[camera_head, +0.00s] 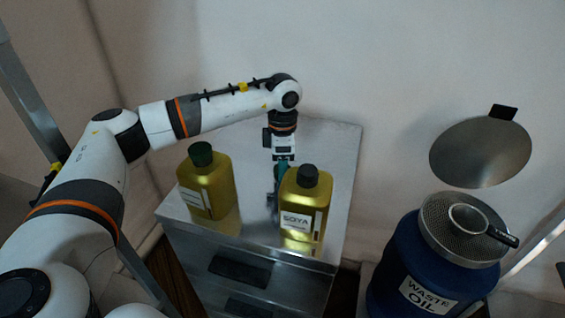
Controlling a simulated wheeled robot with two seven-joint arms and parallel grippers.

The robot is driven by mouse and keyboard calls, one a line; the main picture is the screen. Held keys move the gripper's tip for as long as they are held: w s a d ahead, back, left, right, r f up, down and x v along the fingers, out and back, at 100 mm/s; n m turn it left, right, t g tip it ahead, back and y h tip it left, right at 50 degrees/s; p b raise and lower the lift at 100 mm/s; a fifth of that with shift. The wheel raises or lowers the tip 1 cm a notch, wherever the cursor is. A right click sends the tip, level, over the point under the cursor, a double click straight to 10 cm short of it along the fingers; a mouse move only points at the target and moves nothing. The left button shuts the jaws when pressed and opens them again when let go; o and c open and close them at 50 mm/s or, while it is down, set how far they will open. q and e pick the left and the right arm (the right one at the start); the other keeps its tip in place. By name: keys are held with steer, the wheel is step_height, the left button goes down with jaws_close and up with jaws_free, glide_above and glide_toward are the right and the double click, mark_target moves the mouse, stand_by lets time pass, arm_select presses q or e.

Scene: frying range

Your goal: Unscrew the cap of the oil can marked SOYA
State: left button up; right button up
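The oil can marked SOYA (304,213) is a yellow-green bottle with a dark, nearly black cap (308,175) on its neck. It stands upright on a metal cabinet top (335,150). A second similar can (208,188) with a dark green cap (201,154) stands to its left; its label is too small to read. My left gripper (280,178) points down just behind and left of the SOYA can. Its fingertips are partly hidden by that can, so its opening and any contact do not show. My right gripper is not in view.
A blue drum labelled WASTE OIL (395,275) stands at the right. A strainer (468,218) with a black handle lies on its perforated top (435,215). A round metal lid (480,153) is above it. The cabinet top has bare room behind the cans. A wall closes the back.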

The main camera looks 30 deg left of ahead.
arm_select(q)
steer(key=shift+o, duration=0.8)
steer(key=shift+r, duration=0.1)
